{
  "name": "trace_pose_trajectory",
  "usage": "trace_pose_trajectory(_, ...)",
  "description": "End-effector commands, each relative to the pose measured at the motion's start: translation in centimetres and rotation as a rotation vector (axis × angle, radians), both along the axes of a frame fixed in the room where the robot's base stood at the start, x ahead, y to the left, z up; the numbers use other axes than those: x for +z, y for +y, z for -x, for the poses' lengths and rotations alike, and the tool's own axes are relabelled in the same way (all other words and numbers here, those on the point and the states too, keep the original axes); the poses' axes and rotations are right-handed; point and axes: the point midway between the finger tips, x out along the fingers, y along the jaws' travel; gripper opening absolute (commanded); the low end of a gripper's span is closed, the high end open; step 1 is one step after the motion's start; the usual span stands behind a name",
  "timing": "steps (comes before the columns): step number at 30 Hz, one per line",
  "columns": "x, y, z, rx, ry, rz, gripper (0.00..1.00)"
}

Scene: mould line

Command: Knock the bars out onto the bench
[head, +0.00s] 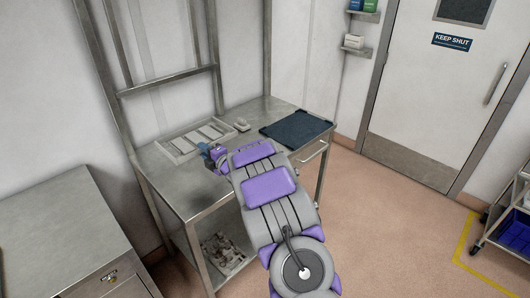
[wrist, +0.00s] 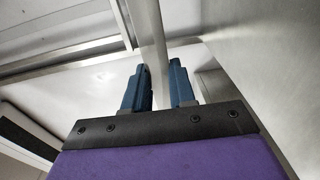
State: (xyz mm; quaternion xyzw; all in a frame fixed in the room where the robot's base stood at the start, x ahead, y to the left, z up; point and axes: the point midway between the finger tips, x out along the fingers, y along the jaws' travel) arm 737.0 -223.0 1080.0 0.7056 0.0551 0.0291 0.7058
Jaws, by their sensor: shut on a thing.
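A pale grey mould (head: 186,156) with several long slots lies on the steel bench (head: 262,108), toward its back left. Light shapes show in the slots, but I cannot tell how the bars sit in them. My gripper (head: 207,152) is at the mould's near right side, with its blue fingers at the edge. In the wrist view my gripper (wrist: 160,88) has a finger on each side of a pale narrow strip (wrist: 151,45), which looks like the mould's rim. My arm hides part of the bench front.
A dark blue mat (head: 296,128) lies at the bench's right end. A small pale object (head: 242,125) lies between mould and mat. A steel cabinet (head: 60,225) stands at left, a blue-crate trolley (head: 512,235) at far right. Steel uprights rise behind the bench.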

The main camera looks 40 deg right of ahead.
Motion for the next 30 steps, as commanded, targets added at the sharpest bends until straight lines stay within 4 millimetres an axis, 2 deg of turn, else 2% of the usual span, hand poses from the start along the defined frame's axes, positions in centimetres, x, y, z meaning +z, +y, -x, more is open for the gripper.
trace_pose_trajectory(1,-0.2,-2.6,0.8,-0.007,0.001,-0.005,0.00)
trace_pose_trajectory(6,-1.6,-9.1,3.8,-0.002,0.009,-0.003,0.00)
trace_pose_trajectory(10,-2.7,-13.4,6.7,-0.004,0.016,0.000,0.00)
trace_pose_trajectory(15,-4.1,-17.0,9.8,-0.005,0.024,0.001,0.00)
trace_pose_trajectory(21,-4.7,-18.7,11.5,-0.003,0.025,0.006,0.00)
trace_pose_trajectory(30,-5.9,-18.8,11.7,-0.002,0.027,0.005,0.00)
